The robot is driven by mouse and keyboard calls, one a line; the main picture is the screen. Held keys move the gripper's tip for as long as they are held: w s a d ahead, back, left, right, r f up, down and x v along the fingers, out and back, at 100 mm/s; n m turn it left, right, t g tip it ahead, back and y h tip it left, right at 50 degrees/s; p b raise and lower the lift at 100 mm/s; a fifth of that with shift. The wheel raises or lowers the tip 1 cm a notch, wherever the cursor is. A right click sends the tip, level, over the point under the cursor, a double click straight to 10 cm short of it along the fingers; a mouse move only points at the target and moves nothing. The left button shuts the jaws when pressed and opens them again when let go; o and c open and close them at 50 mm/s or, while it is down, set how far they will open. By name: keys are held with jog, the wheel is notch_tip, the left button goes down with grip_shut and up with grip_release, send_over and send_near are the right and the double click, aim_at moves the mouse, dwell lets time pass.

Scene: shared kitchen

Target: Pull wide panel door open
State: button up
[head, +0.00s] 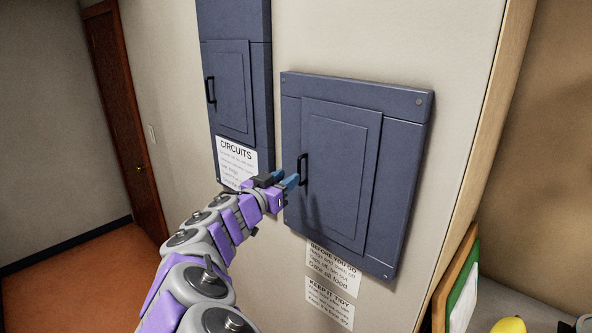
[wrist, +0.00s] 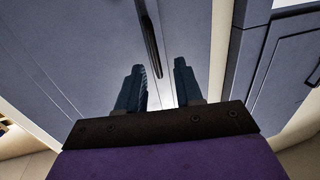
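The wide panel is a blue-grey wall box (head: 405,180) with a raised door (head: 345,150), which sits closed against its frame. Its black bar handle (head: 302,170) is upright on the door's left edge. In the wrist view the handle (wrist: 149,42) shows ahead of the fingers, its lower end in line with the gap between them. My gripper (head: 286,182) is just left of the handle's lower part in the head view. In the wrist view my gripper (wrist: 160,84) is open, with nothing between its blue fingers. I cannot tell whether a finger touches the panel.
Paper notes (head: 332,270) are below the wide panel. A framed board (head: 458,285) and a yellow object (head: 508,325) are at lower right. Floor (head: 70,275) is clear at left.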

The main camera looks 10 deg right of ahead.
aim_at(307, 167)
jog(key=x, duration=0.5)
jog(key=shift+s+d+p, duration=0.25)
jog(key=shift+d+p, duration=0.05)
jog(key=shift+d, duration=0.2)
jog(key=shift+s+r, duration=0.1)
jog(key=shift+s, duration=0.05)
jog(key=shift+w+a, duration=0.3)
jog(key=shift+a, duration=0.15)
jog(key=shift+c, duration=1.4)
jog(key=shift+s+a, duration=0.2)
jog(key=c, duration=0.3)
jog(key=shift+d, duration=0.25)
grip_shut()
